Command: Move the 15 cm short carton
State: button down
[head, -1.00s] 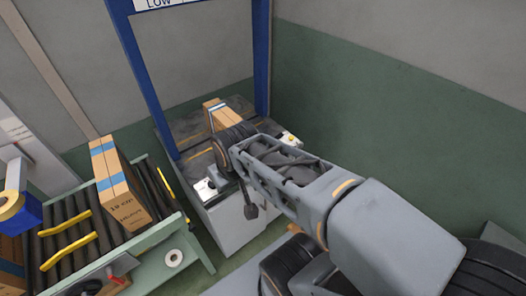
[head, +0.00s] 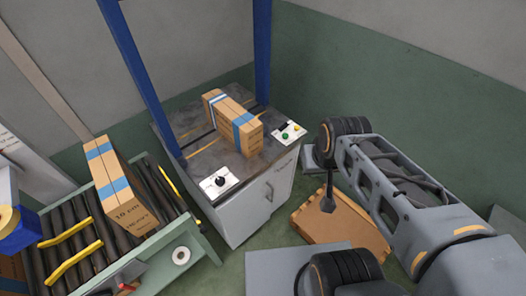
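A brown carton with blue tape bands (head: 128,195) lies on the roller conveyor at the left. Print on its near end looks like a size in cm, but I cannot read the number surely. A second brown carton with blue tape (head: 233,122) stands on the dark top of the grey cabinet (head: 262,198), between blue posts. Its size print is not legible. My gripper (head: 327,201) is right of the cabinet, in front of a wooden pallet, apart from both cartons. Its fingers are too small and dark to show whether they are open.
Control boxes (head: 219,183) and (head: 290,132) sit on the cabinet top.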

aim_at(243, 130)
jog(key=z, duration=0.05)
jog(key=k, duration=1.7)
jog(key=u, duration=0.5)
jog(key=i, duration=1.5)
jog(key=z, duration=0.05)
